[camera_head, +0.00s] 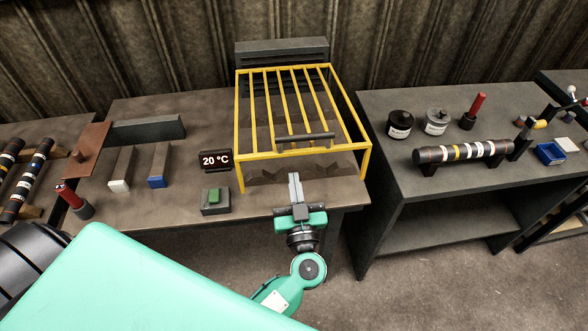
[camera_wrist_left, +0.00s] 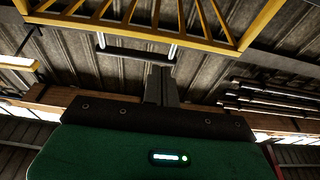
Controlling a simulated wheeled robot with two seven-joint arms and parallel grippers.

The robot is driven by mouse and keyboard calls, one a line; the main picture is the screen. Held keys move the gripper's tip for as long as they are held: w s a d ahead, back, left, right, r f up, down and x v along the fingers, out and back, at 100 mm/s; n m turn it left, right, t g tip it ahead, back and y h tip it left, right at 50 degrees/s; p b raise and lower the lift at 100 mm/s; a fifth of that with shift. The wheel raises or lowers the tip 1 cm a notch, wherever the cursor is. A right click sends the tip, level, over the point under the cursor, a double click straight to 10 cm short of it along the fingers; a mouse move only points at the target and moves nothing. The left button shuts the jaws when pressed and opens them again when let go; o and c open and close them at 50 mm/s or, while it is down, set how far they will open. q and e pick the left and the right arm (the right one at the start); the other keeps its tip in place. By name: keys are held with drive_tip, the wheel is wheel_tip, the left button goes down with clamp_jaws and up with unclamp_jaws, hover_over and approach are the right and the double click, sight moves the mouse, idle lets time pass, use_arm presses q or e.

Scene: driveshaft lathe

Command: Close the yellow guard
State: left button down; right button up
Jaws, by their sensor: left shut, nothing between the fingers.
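The yellow guard (camera_head: 238,130) is a barred cage frame on the middle table, with a dark handle bar (camera_head: 305,137) across its front. In the left wrist view the guard's yellow bars (camera_wrist_left: 140,32) cross the top, and the dark handle (camera_wrist_left: 136,57) hangs on two pale posts. My left gripper (camera_head: 295,178) is shut and empty. It is in front of the guard and lower in the picture than the handle; I see no contact. Its shut fingers (camera_wrist_left: 161,86) point up towards the handle in the left wrist view. My right gripper is not in view.
A green button box (camera_head: 214,201) and a 20 °C display (camera_head: 215,161) stand left of the guard. A red-handled tool (camera_head: 74,200) stands further left. The right table (camera_head: 400,210) carries a banded shaft (camera_head: 463,152) and two round containers. A floor gap separates the tables.

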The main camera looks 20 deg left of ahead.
sight(290, 153)
use_arm(q)
drive_tip(key=p+x, duration=0.2)
drive_tip(key=x, duration=0.6)
drive_tip(key=shift+w, duration=0.1)
